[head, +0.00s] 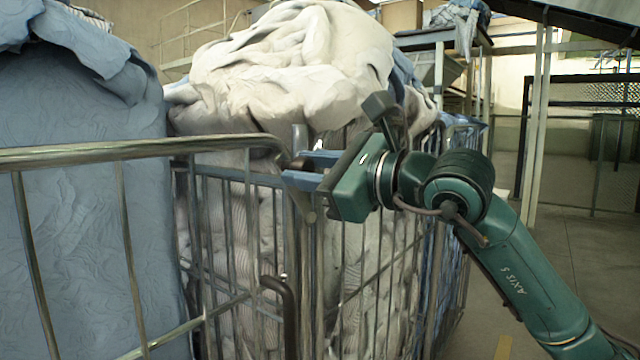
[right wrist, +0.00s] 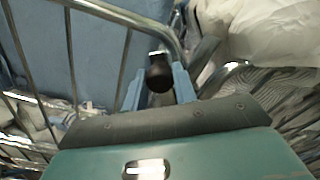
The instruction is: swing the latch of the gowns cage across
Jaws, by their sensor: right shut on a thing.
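My right gripper (head: 306,168) reaches in from the right to the top corner of a wire cage (head: 215,172). Its two blue fingers are shut on a dark round knob, which I take to be the latch knob (right wrist: 160,76). In the right wrist view the knob sits between the fingers (right wrist: 157,88), just beside the cage's bent top rail. The fingers and the corner post partly hide the latch in the head view, so I cannot tell how far across it lies. No label shows which cage holds gowns. My left gripper is out of view.
A heap of white linen (head: 290,65) bulges above the cage behind the gripper. Blue cloth (head: 80,200) fills the left side. A dark hooked bar (head: 288,310) stands below the corner. Open floor (head: 560,230) lies at the right.

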